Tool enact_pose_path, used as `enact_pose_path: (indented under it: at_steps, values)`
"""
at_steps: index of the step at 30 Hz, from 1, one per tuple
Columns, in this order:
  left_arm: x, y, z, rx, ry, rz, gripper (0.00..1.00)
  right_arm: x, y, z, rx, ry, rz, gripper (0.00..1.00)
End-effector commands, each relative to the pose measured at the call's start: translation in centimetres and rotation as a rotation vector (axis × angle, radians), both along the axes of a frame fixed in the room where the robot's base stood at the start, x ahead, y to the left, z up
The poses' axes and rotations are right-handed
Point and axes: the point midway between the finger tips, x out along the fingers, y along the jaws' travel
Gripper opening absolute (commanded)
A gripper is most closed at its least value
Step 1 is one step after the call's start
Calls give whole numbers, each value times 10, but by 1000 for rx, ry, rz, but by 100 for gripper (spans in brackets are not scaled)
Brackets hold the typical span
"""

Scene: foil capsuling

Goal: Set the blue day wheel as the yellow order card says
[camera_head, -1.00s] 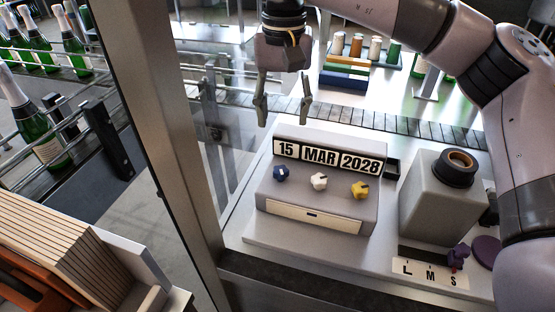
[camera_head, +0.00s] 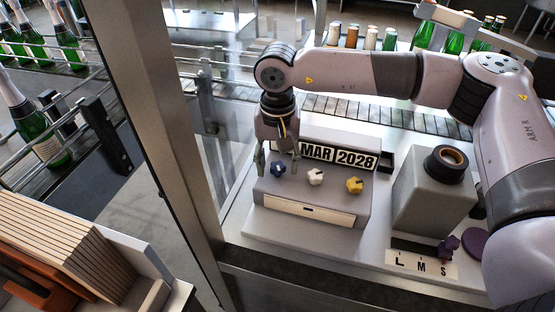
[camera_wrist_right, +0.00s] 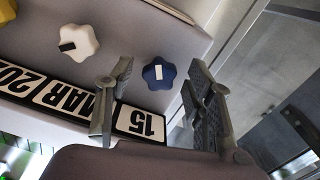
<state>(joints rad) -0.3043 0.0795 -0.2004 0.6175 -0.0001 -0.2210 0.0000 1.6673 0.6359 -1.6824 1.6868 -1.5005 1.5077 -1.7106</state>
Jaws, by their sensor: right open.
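The blue day wheel (camera_head: 278,169) is a small lobed knob with a white mark, leftmost of three on the grey date unit (camera_head: 320,190). My right gripper (camera_head: 279,158) points down at it, open, one finger to either side in the picture. In the right wrist view the blue wheel (camera_wrist_right: 159,73) shows between the two spread fingertips (camera_wrist_right: 156,68); contact cannot be told. The day plate reads 15 (camera_wrist_right: 141,122) in the wrist view; the gripper covers it in the head view. MAR and 2028 (camera_head: 340,156) show beside it. No yellow order card is visible. My left gripper is out of view.
A white wheel (camera_head: 316,177) and a yellow wheel (camera_head: 354,185) sit right of the blue one. A grey box with a round black top (camera_head: 446,164) stands at right, behind an L M S strip (camera_head: 422,264). A metal post (camera_head: 180,130) rises at left.

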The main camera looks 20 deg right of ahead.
Motion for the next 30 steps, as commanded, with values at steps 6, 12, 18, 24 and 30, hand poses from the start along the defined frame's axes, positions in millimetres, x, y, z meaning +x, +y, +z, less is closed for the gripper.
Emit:
enact_pose_path:
  at_steps: [6, 12, 18, 24, 30]
  values:
    - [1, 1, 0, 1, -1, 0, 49, 0, 0, 0, 0, 0, 0, 41]
    - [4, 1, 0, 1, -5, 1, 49, 0, 0, 0, 0, 0, 0, 28]
    - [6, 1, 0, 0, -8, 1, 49, 0, 0, 0, -1, 0, 0, 15]
    - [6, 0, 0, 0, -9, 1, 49, 0, 0, 1, -1, 0, -1, 1]
    - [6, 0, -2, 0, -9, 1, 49, 0, 0, 0, 0, 1, -11, 1]
